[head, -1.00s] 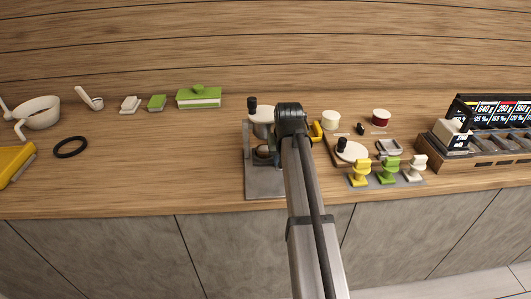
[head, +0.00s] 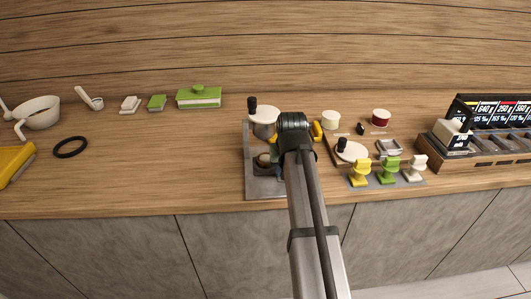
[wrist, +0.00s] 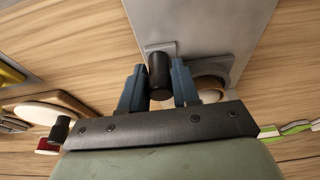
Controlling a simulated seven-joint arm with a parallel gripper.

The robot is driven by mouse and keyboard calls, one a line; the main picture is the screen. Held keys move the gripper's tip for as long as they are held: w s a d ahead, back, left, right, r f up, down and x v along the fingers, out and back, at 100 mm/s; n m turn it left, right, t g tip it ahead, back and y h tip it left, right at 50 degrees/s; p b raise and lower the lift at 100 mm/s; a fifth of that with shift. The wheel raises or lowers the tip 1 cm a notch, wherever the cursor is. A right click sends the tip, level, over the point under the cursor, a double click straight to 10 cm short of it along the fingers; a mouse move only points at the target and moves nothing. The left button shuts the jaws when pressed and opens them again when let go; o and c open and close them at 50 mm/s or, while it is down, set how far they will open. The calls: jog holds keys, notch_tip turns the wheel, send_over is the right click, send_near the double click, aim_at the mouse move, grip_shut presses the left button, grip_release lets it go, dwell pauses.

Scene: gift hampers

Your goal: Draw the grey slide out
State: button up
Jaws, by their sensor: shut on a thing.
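In the wrist view, my gripper (wrist: 159,76) has its two blue fingers shut on a black cylindrical knob (wrist: 159,68). A small grey piece, seemingly the grey slide (wrist: 161,47), shows just behind the knob, against a larger grey plate (wrist: 212,30). In the head view, the grey stand (head: 266,189) stands near the counter's front edge with a white round hopper (head: 264,115) on top. My arm covers the stand's right side, the slide and my fingertips there. A round opening or cup (head: 263,160) shows low in the stand.
Right of my arm are a white disc with a black knob (head: 351,152) and yellow (head: 360,172), green (head: 389,170) and white (head: 415,168) stamp-like pieces. The counter between ring and stand is clear.

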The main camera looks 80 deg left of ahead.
jog(key=shift+d, duration=2.3)
jog(key=o, duration=0.8)
notch_tip(320, 180, up, 7)
jog(key=shift+r, duration=0.1)
jog(key=v, duration=1.3)
jog(key=shift+d+r, duration=0.1)
jog(key=shift+r, duration=0.25)
